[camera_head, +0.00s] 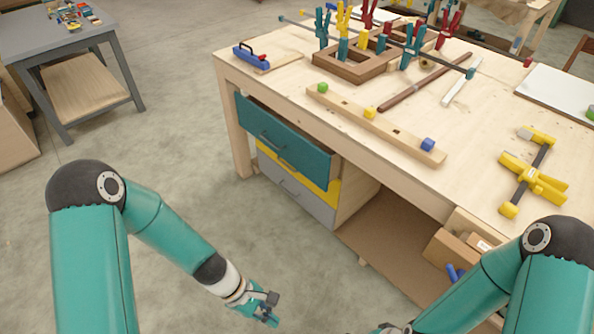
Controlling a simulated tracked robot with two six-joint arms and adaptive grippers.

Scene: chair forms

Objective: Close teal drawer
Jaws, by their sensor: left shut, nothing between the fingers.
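The teal drawer (284,143) is the top one in a stack under the wooden workbench. It sticks out past the yellow drawer (299,174) and the grey drawer (296,194) below it, so it stands open. Its dark handle is on the front face. My left gripper (268,314) is low in the middle of the view, over the floor, apart from the drawer and shut with nothing in it. My right arm (470,297) comes in at the lower right. Its gripper is cut off by the bottom edge, so its fingers do not show.
The workbench (440,193) fills the right side, holding clamps, a wooden rack (352,66), a beam with coloured blocks (372,122) and a yellow clamp (536,170). A cardboard box (452,254) is on the lower shelf. A grey table (50,38) stands upper left. The floor before the drawers is clear.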

